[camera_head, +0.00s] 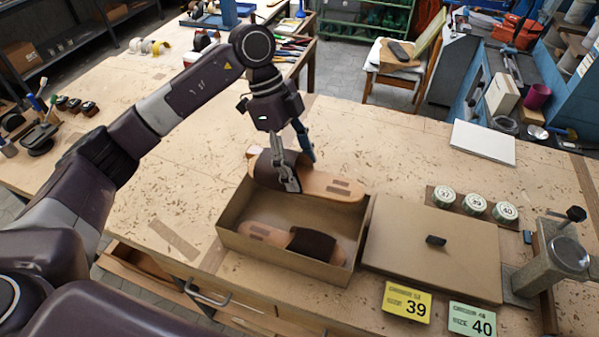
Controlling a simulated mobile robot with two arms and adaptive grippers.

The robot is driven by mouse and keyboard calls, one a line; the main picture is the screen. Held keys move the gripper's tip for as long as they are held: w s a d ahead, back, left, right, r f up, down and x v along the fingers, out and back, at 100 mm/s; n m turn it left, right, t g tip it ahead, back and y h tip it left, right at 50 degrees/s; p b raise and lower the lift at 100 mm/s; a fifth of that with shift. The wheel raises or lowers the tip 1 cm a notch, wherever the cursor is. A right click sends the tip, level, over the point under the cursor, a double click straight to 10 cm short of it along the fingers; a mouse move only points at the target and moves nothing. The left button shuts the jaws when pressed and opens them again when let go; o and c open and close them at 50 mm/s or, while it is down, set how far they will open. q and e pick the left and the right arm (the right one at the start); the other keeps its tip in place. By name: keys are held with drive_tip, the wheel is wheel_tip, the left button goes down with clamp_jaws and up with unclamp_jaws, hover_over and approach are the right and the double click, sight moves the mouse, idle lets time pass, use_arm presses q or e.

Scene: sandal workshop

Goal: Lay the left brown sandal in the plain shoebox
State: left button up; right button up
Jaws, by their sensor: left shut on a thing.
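The plain shoebox (227,237) stands open on the workbench, its long side across the picture. One brown sandal (308,244) lies inside along the near wall, its dark strap toward the right. A second brown sandal (330,186) is over the far side of the box, its sole pointing right. My left gripper (289,175) comes down from above and is shut on this second sandal near its dark strap. The sandal overlaps the far rim; I cannot tell whether it touches it. My right gripper is not in view.
Yellow (407,302) and green (471,319) size cards lie in front. Several round tins (475,205) and a metal fixture (556,255) stand at the right. The bench left of the box is clear.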

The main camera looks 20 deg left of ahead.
sight(300, 176)
use_arm(q)
wheel_tip(300, 176, down, 3)
drive_tip(key=shift+f+p, duration=0.1)
drive_tip(key=shift+p, duration=0.5)
drive_tip(key=shift+f, duration=0.2)
drive_tip(key=shift+f, duration=0.1)
drive_tip(key=shift+f+b, duration=0.35)
drive_tip(key=shift+f, duration=0.15)
drive_tip(key=o, duration=1.5)
drive_tip(key=shift+c, duration=0.2)
drive_tip(key=shift+r, duration=0.15)
